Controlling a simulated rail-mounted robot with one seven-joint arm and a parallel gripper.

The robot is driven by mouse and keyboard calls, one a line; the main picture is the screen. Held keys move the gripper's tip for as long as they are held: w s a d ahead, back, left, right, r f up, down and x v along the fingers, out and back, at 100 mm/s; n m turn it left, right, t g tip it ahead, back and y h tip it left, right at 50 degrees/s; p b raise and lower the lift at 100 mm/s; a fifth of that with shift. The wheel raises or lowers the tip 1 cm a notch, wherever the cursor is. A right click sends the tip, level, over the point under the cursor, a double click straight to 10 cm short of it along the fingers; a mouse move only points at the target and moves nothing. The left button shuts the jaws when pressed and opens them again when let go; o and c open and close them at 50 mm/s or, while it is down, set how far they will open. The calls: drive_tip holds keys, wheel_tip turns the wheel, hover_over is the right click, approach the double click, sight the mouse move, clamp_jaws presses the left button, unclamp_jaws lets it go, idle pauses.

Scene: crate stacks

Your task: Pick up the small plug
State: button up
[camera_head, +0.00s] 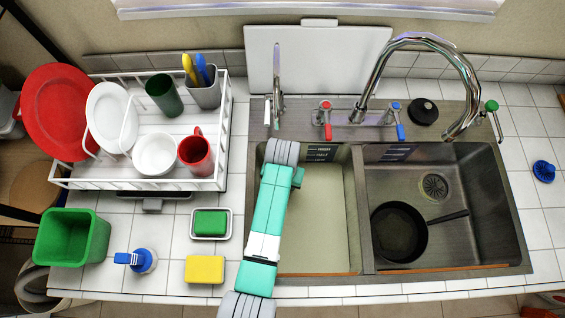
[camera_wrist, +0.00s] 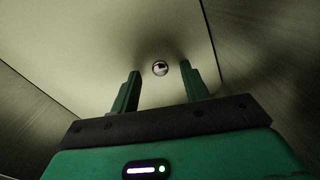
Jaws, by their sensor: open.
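In the wrist view, a small round shiny piece (camera_wrist: 160,68) sits on the pale floor of the left basin. It looks like the small plug, but I cannot tell it surely from a drain fitting. My gripper (camera_wrist: 160,70) points down into the basin, with its two green fingers apart on either side of this piece in the picture. Nothing is held, and the fingers appear apart from the piece. In the head view, my arm crosses the left side of the left basin (camera_head: 320,220) and hides my gripper and the small piece.
The basin walls (camera_wrist: 35,115) stand around my gripper. The right basin (camera_head: 465,205) holds a black pan (camera_head: 398,232). Taps (camera_head: 325,120) and a tall faucet (camera_head: 425,40) rise behind. A black round stopper-like disc (camera_head: 423,111) lies behind the right basin. A dish rack (camera_head: 228,130) stands left.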

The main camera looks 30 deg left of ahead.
wheel_tip(320, 180, down, 2)
drive_tip(key=shift+f, duration=0.1)
clamp_jaws()
drive_tip(key=shift+r, duration=0.2)
drive_tip(key=shift+r, duration=0.3)
drive_tip(key=r, duration=0.2)
drive_tip(key=shift+s+d+r+p, duration=0.15)
drive_tip(key=shift+d+r+p, duration=0.2)
drive_tip(key=shift+r+p, duration=0.05)
drive_tip(key=s+d, duration=0.2)
drive_tip(key=d, duration=0.3)
drive_tip(key=s+d, duration=0.3)
drive_tip(key=d, duration=0.2)
drive_tip(key=s+d+p, duration=0.1)
drive_tip(key=s+d, duration=0.2)
drive_tip(key=d, duration=0.1)
drive_tip(key=shift+s+d, duration=0.15)
drive_tip(key=shift+d, duration=0.4)
